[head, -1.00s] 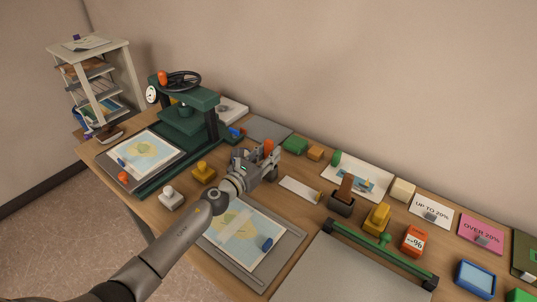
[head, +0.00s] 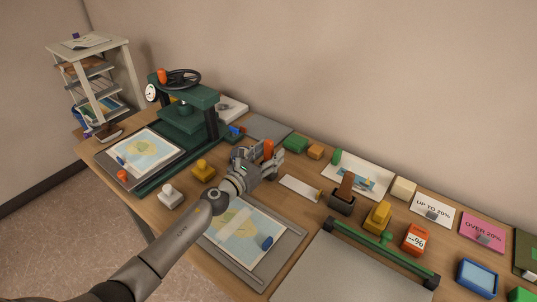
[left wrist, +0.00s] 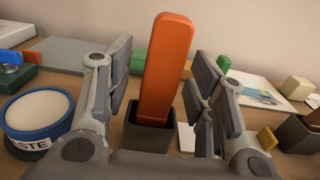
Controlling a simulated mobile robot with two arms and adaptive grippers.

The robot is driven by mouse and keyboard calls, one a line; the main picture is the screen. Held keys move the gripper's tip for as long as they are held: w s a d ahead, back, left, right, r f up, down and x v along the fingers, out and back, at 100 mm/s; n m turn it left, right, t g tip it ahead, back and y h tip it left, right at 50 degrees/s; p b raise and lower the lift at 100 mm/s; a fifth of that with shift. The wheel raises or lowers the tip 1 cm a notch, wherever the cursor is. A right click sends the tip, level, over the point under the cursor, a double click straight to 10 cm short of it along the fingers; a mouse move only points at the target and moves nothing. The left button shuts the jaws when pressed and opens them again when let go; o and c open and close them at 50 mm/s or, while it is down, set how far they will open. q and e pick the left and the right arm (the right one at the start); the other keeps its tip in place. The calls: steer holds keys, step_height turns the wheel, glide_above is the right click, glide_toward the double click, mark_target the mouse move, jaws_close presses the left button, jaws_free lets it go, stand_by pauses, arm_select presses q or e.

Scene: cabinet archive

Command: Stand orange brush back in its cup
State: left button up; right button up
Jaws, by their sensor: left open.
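The orange brush (left wrist: 165,70) stands nearly upright, with a slight tilt, in a dark grey square cup (left wrist: 150,138) in the left wrist view. In the head view the top of the orange brush (head: 268,149) shows between my fingers, and its cup is hidden by the gripper. My left gripper (head: 266,158) is open, with one finger on each side of the brush. In the left wrist view gaps show between the brush and both fingers (left wrist: 163,95). My right gripper is not in view.
A blue-rimmed paste pot (left wrist: 38,115) stands close left of the gripper. A second dark cup with a brown brush (head: 346,186) stands to the right. The green press (head: 185,115) is behind left; a map board (head: 240,235) lies in front.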

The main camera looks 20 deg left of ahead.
arm_select(q)
steer(key=shift+s, duration=0.1)
steer(key=shift+v, duration=3.5)
steer(key=v, duration=1.2)
steer(key=shift+r, duration=0.15)
